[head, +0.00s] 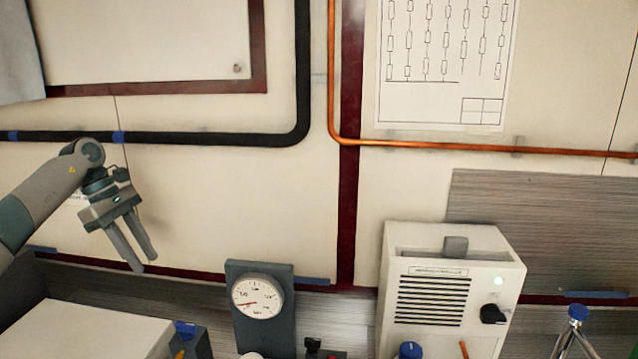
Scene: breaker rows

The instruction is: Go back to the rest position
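My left gripper (140,262) is at the left of the head view, in front of the cream wall and pointing down. Its two fingers are apart with nothing between them. It hangs in the air above the left part of the bench, left of the gauge. My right gripper does not show in this view.
A round dial gauge (258,297) stands on a dark panel at the lower middle. A white vented box (450,290) with a black knob (493,314) is right of it. A white box (85,332) is at the lower left. Black (200,138) and copper (480,148) pipes run along the wall.

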